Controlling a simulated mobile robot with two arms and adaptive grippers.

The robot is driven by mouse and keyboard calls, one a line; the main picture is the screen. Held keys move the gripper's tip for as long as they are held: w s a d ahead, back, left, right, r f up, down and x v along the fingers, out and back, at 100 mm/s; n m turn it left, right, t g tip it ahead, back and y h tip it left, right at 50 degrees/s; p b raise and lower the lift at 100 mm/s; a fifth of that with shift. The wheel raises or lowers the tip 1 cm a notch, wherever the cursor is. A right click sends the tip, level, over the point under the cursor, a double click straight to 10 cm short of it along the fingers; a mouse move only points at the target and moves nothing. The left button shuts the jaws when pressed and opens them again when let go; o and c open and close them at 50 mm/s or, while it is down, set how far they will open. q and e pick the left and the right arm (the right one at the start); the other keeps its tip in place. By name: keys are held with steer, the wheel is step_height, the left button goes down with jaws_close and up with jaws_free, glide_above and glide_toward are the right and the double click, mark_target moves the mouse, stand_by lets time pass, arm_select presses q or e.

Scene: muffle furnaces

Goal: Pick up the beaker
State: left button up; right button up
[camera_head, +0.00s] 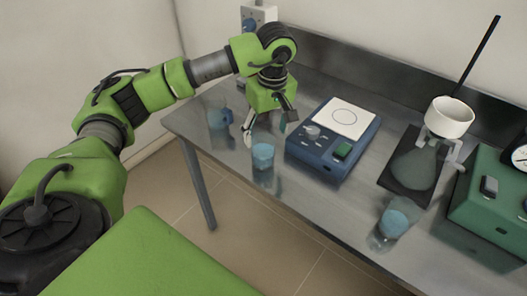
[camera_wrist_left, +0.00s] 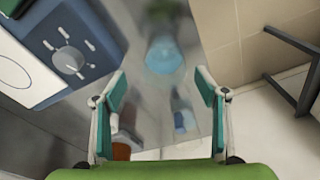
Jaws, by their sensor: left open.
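A clear beaker with blue liquid (camera_head: 263,157) stands on the metal table near its front edge. A beaker with blue liquid also shows in the left wrist view (camera_wrist_left: 164,57), ahead of the fingertips. My left gripper (camera_head: 268,130) points down, open and empty, above the table just behind this beaker. In the wrist view its teal-padded fingers (camera_wrist_left: 160,85) are spread wide apart. Another blue-filled vessel (camera_head: 218,119) stands to the left, and a third beaker (camera_head: 395,222) stands near the front edge at right. My right gripper is out of view.
A blue device with a white top plate (camera_head: 346,117) stands close to the right of the gripper. Farther right are a flask (camera_head: 415,163) under a white funnel (camera_head: 449,117) on a stand, and a green unit (camera_head: 492,205). The back wall panel bounds the table.

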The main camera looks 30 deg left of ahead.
mark_target(264, 143)
arm_select(q)
steer(key=f, duration=0.3)
steer(key=shift+w+a+f, duration=0.1)
steer(key=shift+a+f, duration=0.15)
steer(key=shift+f, duration=0.05)
steer(key=shift+a+f+p, duration=0.1)
steer(key=shift+f+p, duration=0.4)
steer(key=shift+p, duration=0.05)
steer(key=f, duration=0.1)
steer(key=f+p, duration=0.1)
steer(key=f, duration=0.1)
steer(key=shift+s+a+f, duration=0.25)
steer(key=shift+a+f, duration=0.05)
steer(key=shift+a, duration=0.05)
steer(key=shift+w+f, duration=0.1)
steer(key=shift+f, duration=0.3)
steer(key=c, duration=1.4)
